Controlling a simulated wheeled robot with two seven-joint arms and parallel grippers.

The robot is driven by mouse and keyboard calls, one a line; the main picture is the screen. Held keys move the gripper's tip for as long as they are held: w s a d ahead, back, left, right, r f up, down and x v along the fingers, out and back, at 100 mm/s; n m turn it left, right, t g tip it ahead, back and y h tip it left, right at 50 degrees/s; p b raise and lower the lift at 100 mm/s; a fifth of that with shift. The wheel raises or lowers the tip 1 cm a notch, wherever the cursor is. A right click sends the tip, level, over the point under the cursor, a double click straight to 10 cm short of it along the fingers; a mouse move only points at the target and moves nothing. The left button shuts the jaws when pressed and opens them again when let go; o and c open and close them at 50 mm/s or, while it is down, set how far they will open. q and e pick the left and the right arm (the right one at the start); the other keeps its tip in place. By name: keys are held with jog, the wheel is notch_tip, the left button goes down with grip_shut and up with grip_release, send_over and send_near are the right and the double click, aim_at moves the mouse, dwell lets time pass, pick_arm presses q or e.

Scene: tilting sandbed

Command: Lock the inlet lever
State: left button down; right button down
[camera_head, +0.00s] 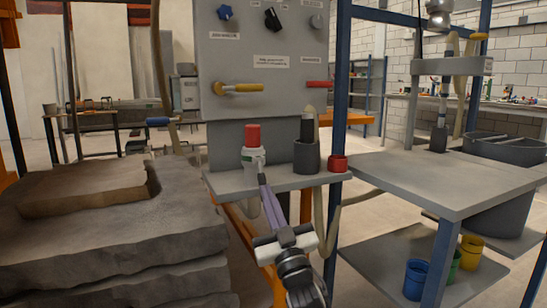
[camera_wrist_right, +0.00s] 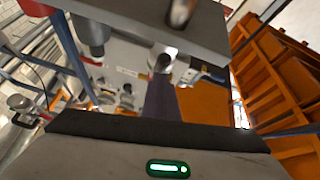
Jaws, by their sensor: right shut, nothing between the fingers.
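A grey panel (camera_head: 262,45) carries a lever with a yellow handle (camera_head: 242,88) at left and a lever with a red handle (camera_head: 318,85) at right. Both handles lie about level. The labels are too small to read, so I cannot tell which lever is the inlet one. My right gripper (camera_head: 264,182) is shut and empty, pointing up in front of the small shelf below the panel. In the right wrist view its fingers (camera_wrist_right: 161,98) are together, with the shelf overhead. My left gripper is not in view.
A bottle with a red cap (camera_head: 253,150) and a dark cylindrical holder (camera_head: 306,156) stand on the small shelf (camera_head: 225,183). Stacked sand-coloured slabs (camera_head: 110,225) lie at left. A grey table (camera_head: 450,180) stands at right, with blue (camera_head: 417,280) and yellow (camera_head: 471,252) cups below.

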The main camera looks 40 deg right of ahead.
jog(key=shift+w+d+f, duration=0.1)
jog(key=shift+w+f, duration=0.1)
jog(key=shift+w, duration=0.05)
